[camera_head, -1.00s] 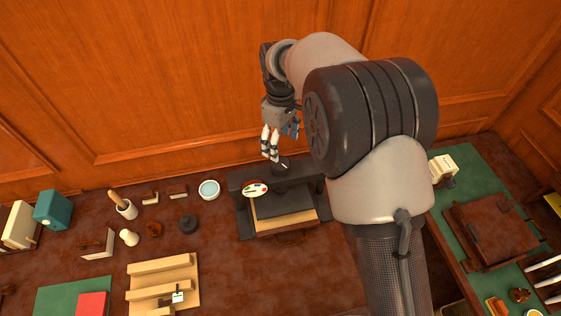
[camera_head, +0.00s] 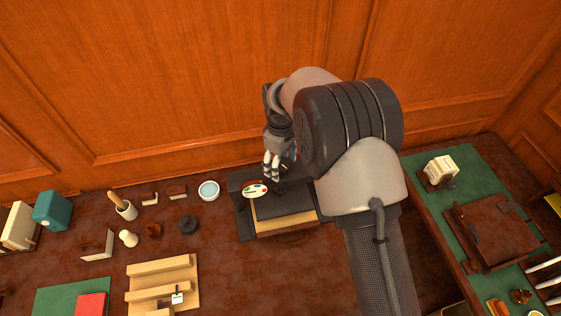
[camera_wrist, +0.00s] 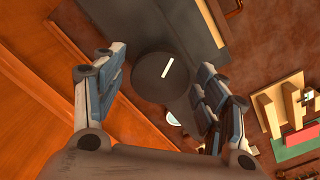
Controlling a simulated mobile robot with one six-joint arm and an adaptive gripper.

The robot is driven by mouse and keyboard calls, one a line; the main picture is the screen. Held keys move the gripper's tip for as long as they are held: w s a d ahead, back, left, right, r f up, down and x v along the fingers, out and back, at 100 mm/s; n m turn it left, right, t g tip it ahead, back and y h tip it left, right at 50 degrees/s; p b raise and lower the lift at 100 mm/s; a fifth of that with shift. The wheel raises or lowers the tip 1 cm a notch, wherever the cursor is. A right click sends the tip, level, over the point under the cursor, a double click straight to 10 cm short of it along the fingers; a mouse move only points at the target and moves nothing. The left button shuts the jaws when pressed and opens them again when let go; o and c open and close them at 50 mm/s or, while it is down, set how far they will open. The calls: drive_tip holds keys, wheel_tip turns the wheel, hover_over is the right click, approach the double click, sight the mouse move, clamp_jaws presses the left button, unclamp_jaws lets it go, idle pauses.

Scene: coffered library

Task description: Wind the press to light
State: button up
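The press (camera_head: 243,218) is a dark frame with a crossbar, standing on the brown desk against the panelled wall. A pale oval dial (camera_head: 255,189) with coloured patches sits at its front left. A dark plate lies over a pale wooden layer (camera_head: 287,226) below the crossbar. My gripper (camera_head: 271,173) points down over the top of the press. In the wrist view my gripper (camera_wrist: 160,62) is open, its fingers on either side of a round dark knob (camera_wrist: 152,84) with a white bar mark. I cannot tell whether either finger touches it.
A glass dish (camera_head: 209,190), a black round piece (camera_head: 188,224) and small tools stand left of the press. A wooden stepped rack (camera_head: 163,283) is at the front left. A green-topped table (camera_head: 455,210) with a brown case (camera_head: 495,235) is at right.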

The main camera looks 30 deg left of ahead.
sight(281, 163)
drive_tip(key=c, duration=0.9)
drive_tip(key=m+b, duration=0.1)
drive_tip(key=m, duration=0.4)
drive_tip(key=o, duration=1.1)
wheel_tip(281, 163, up, 12)
drive_tip(key=shift+r, duration=0.1)
